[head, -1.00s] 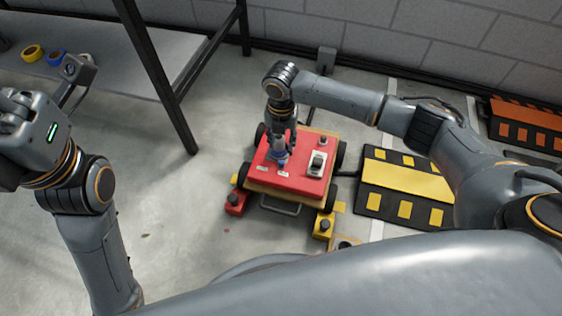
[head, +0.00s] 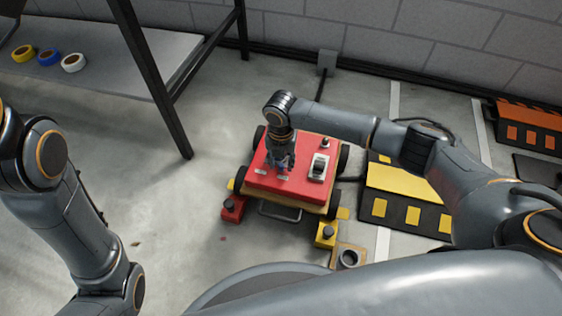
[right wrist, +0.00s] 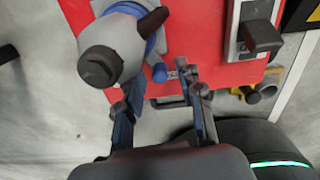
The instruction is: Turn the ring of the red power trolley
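The red power trolley (head: 300,187) stands on the floor in the middle of the head view. In the right wrist view its red top (right wrist: 200,30) carries a grey, upright socket-like part (right wrist: 105,60) with a blue ring (right wrist: 153,45) around it. The ring has a small blue lug (right wrist: 160,73). My right gripper (head: 281,166) is over the trolley top and hides the ring in the head view. In the right wrist view its fingers (right wrist: 160,85) are apart, with the lug appearing between the tips; contact cannot be told. My left gripper is outside the head view.
A switch box (head: 319,167) sits on the trolley top, right of my right gripper. Red (head: 233,208) and yellow (head: 326,233) blocks stand at its near corners. A yellow-black ramp (head: 400,182) is to the right. A shelf (head: 110,70) with tape rolls stands left. Floor between is clear.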

